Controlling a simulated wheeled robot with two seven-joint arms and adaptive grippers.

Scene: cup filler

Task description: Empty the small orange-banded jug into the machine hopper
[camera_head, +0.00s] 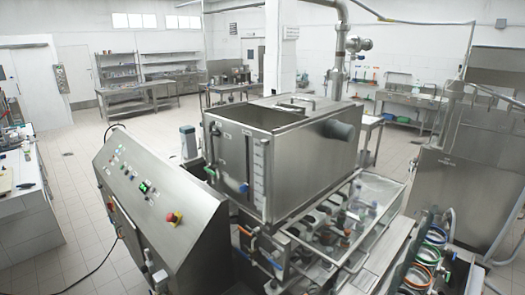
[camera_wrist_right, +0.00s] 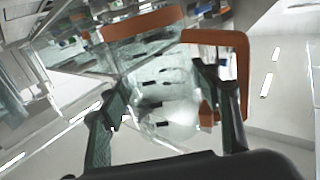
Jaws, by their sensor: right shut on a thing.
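In the right wrist view, a clear jug (camera_wrist_right: 165,105) with an orange band (camera_wrist_right: 145,22) and an orange handle (camera_wrist_right: 241,85) sits between the green-sided fingers of my right gripper (camera_wrist_right: 160,90), which is shut on it. Dark marks run down its wall. I cannot tell what is inside it or how far it tilts. In the head view, the machine's steel hopper (camera_head: 297,170) stands in the middle, with an open top at its left end. Neither gripper nor the held jug can be made out in the head view.
A sloped control panel (camera_head: 150,198) with a red knob stands left of the hopper. A clear-covered conveyor section (camera_head: 345,228) lies below it at right. Containers with coloured rings (camera_head: 425,252) stand at lower right. A white counter (camera_head: 35,205) is at far left, with open tiled floor between.

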